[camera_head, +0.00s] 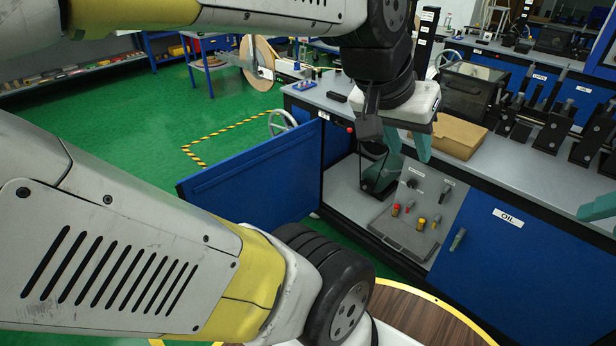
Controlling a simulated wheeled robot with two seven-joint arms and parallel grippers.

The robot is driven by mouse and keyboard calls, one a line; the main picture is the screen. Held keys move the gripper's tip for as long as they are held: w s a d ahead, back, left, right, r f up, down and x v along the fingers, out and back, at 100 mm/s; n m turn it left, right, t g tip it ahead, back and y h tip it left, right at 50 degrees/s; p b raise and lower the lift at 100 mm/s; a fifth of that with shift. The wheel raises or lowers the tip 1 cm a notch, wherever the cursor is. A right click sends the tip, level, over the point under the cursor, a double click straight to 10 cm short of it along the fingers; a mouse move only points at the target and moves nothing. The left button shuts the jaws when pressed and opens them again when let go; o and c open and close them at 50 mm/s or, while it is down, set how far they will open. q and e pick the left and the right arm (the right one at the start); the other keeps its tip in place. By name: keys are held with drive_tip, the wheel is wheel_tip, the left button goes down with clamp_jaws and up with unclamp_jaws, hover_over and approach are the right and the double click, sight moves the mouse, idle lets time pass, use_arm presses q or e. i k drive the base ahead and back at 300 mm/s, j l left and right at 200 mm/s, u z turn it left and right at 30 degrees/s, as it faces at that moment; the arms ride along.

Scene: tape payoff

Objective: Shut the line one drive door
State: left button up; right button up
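A blue door (250,182) stands wide open at the left end of the near bench cabinet, swung out to the left over the green floor. No label shows on the side I see. The open compartment (350,190) beside it shows a light floor and a dark piece partly behind my gripper. My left gripper (402,168) hangs over the opening, right of the door, with its two teal fingers apart and nothing seen between them. It appears apart from the door. Teal fingertips at the right edge appear to be my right gripper (598,207); most of it is cut off.
A grey panel (408,235) with several coloured knobs sits right of the opening. A shut blue door marked OIL (505,270) is further right. A cardboard box (458,136) is on the bench top. Green floor is clear left of the open door.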

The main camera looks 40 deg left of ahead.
sight(271, 184)
drive_tip(key=j+z, duration=0.15)
drive_tip(key=j, duration=0.3)
drive_tip(key=k+j+z, duration=0.15)
drive_tip(key=j, duration=0.25)
drive_tip(key=j+z, duration=0.15)
drive_tip(key=j, duration=0.25)
drive_tip(key=k+j+z, duration=0.15)
drive_tip(key=j, duration=0.25)
drive_tip(key=k+j, duration=0.15)
drive_tip(key=j, duration=0.3)
drive_tip(key=k+j, duration=0.15)
drive_tip(key=j, duration=0.3)
drive_tip(key=k+j+z, duration=0.1)
drive_tip(key=j, duration=0.35)
drive_tip(key=k+j, duration=0.2)
drive_tip(key=j, duration=0.25)
drive_tip(key=k+j, duration=0.2)
drive_tip(key=j, duration=0.25)
drive_tip(key=k+j, duration=0.15)
drive_tip(key=j, duration=0.3)
drive_tip(key=k+j+z, duration=0.1)
drive_tip(key=j, duration=0.35)
drive_tip(key=k+j, duration=0.25)
drive_tip(key=j, duration=0.15)
drive_tip(key=k+l+z, duration=0.1)
